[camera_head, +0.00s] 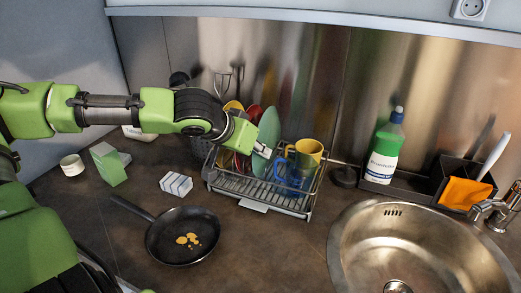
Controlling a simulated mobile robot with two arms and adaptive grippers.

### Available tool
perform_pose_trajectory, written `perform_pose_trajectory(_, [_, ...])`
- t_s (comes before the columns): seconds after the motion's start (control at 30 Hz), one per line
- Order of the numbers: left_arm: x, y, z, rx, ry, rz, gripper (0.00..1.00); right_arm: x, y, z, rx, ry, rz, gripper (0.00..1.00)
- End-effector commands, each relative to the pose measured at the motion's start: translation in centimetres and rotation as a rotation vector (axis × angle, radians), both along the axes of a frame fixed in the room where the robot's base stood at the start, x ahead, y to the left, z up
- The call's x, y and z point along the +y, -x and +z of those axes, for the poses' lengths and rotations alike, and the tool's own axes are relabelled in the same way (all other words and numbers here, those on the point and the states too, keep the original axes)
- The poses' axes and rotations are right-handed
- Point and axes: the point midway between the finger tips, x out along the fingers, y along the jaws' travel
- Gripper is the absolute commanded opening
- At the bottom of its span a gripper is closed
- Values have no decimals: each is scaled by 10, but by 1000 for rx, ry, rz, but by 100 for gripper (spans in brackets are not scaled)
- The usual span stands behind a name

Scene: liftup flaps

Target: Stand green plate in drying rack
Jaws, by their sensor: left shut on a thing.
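The green plate (269,130) stands nearly upright at the drying rack, its face turned partly to the side. My left gripper (263,151) is shut on the plate near its left edge. The drying rack (231,188) stands on the counter against the back wall. It holds other dishes, among them a red plate (254,113), a yellow mug (309,150) and a blue mug (290,175). Whether the green plate's lower edge rests in a slot cannot be told. My right gripper is not in view.
A black pan (181,247) with yellow bits sits in front of the rack. A steel sink (345,262) is at the lower right. A detergent bottle (385,150) and an orange cloth (466,193) stand right of the rack. A small striped box (176,184) lies left of it.

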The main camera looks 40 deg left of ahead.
Motion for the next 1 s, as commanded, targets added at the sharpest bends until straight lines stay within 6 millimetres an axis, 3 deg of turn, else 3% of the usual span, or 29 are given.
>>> perform_pose_trajectory(0.1, [0, -1, -3, -3, 0, -1, 0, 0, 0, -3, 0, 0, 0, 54])
perform_pose_trajectory(0.13, [0, -1, -2, -3, 0, -1, 13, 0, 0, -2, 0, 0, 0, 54])
perform_pose_trajectory(0.2, [0, -1, -1, -3, 0, -1, 27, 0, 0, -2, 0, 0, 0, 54])
perform_pose_trajectory(0.63, [0, 2, -2, 1, 2, 2, 27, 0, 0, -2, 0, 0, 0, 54])
perform_pose_trajectory(1.0, [1, 19, 18, -5, 3, 0, 27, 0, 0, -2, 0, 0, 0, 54])
